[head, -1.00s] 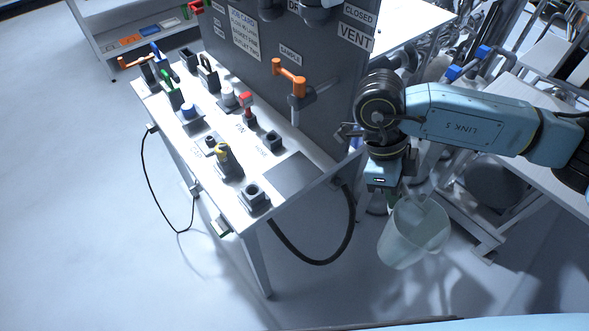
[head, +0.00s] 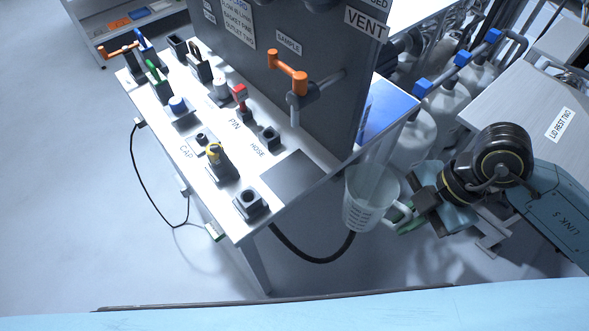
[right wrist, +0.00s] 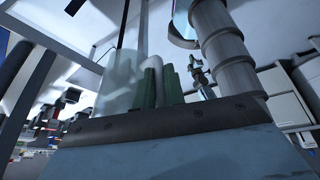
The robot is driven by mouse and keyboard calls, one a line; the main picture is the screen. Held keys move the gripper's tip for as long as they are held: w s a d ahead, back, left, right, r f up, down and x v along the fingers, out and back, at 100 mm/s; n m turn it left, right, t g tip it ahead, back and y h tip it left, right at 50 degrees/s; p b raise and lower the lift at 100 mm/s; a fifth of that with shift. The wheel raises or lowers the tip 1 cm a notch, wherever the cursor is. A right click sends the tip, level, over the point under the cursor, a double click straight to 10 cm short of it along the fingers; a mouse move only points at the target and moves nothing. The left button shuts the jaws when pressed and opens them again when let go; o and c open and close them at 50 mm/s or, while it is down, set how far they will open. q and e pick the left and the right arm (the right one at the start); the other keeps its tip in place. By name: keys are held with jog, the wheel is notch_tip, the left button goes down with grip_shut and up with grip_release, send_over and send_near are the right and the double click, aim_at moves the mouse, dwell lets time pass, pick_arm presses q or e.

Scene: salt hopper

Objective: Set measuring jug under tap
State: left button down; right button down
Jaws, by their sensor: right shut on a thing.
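The measuring jug (head: 368,200) is a translucent pale cup with a handle on its right. It is upright in the air just off the right front corner of the bench. My right gripper (head: 405,216) is shut on the jug's handle, with green finger pads at it. The jug also shows in the right wrist view (right wrist: 120,82), beside the green fingers. The tap (head: 292,98), labelled SAMPLE, has an orange handle and a grey spout on the dark panel. It is left of and behind the jug. A dark square pad (head: 293,178) lies bare on the bench below the panel. My left gripper is not in view.
Several small holders and fittings stand on the white bench (head: 225,225), including an empty black socket (head: 250,203) near its front edge. A dark hose (head: 310,258) hangs below the bench. White cylinders with blue tops (head: 450,105) and a grey table (head: 535,100) stand at right.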

jog(key=shift+s+f+m+t, duration=0.15)
jog(key=shift+m+t, duration=0.25)
jog(key=shift+m, duration=0.5)
jog(key=shift+w+a, duration=0.2)
jog(key=shift+w, duration=0.1)
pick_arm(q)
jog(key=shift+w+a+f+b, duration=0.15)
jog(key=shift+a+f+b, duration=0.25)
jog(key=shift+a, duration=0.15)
pick_arm(e)
jog(key=w+a+f, duration=0.3)
jog(key=w+a, duration=0.8)
jog(key=a, duration=0.2)
jog(key=shift+f, duration=0.35)
jog(key=c, duration=1.5)
grip_release()
jog(key=shift+w+a, duration=0.1)
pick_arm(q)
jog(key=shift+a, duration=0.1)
pick_arm(e)
jog(key=shift+r, duration=0.1)
